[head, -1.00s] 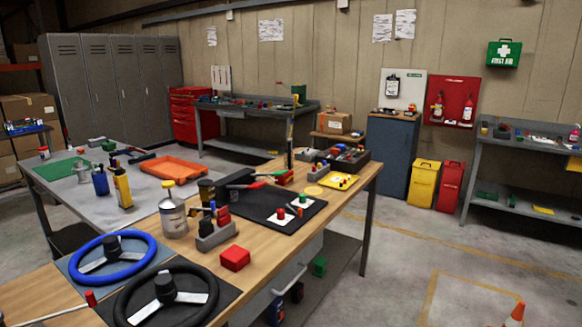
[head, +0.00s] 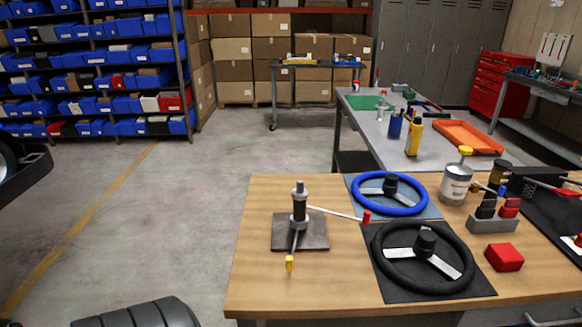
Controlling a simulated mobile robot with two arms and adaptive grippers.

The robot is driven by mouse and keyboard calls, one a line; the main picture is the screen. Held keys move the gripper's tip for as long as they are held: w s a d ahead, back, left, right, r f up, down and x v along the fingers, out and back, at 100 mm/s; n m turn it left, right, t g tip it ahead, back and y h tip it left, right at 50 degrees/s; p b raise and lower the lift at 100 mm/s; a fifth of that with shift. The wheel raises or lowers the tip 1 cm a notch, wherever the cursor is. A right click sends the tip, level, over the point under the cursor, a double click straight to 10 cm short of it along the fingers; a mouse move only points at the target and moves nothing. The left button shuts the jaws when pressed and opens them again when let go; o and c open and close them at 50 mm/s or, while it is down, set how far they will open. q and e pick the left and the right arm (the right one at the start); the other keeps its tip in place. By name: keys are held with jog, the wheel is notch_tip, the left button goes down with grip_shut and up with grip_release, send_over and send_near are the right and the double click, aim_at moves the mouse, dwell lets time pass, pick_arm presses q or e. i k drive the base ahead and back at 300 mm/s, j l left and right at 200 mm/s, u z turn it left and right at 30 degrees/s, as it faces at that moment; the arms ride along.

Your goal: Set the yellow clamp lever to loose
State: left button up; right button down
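A clamp post (head: 299,207) stands upright on a dark square base plate (head: 284,243) at the left end of the wooden workbench (head: 254,275). A short lever with a yellow tip, the yellow clamp lever (head: 290,263), points down toward the bench's front edge. A longer lever with a red tip (head: 367,217) reaches right from the same post, toward the steering wheels. I see no loose or tight marking at this size. Neither of my grippers is in view.
A blue steering wheel (head: 423,191) and a black one (head: 468,272) lie right of the post on mats. A red box (head: 505,257) and a tin (head: 456,185) stand farther right. A tyre (head: 140,313) is at the lower left. The floor left of the bench is mostly clear.

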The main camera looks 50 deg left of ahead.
aim_at(289, 259)
jog(key=u, duration=1.6)
